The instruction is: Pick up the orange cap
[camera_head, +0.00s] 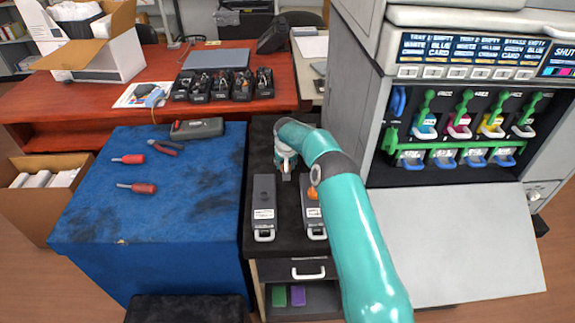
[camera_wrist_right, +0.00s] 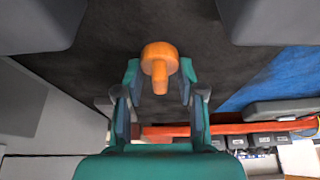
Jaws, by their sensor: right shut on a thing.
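The orange cap (camera_wrist_right: 159,57) is a round disc with a stubby stem, between the fingertips of my right gripper (camera_wrist_right: 160,77) in the right wrist view. The gripper is shut on it, with one teal finger at each side. In the head view my right gripper (camera_head: 287,176) points down over the black cart top, between two dark toner cartridges, and the held cap cannot be made out there. An orange patch (camera_head: 313,194) shows on the right cartridge (camera_head: 312,216), partly behind my arm. My left gripper is not in view.
The left cartridge (camera_head: 264,207) lies close to the gripper. A blue-covered table (camera_head: 100,215) with screwdrivers and pliers is at left. The open printer (camera_head: 450,170) with its lowered grey door (camera_head: 450,245) is at right. Black bins stand on the red desk (camera_head: 130,90) behind.

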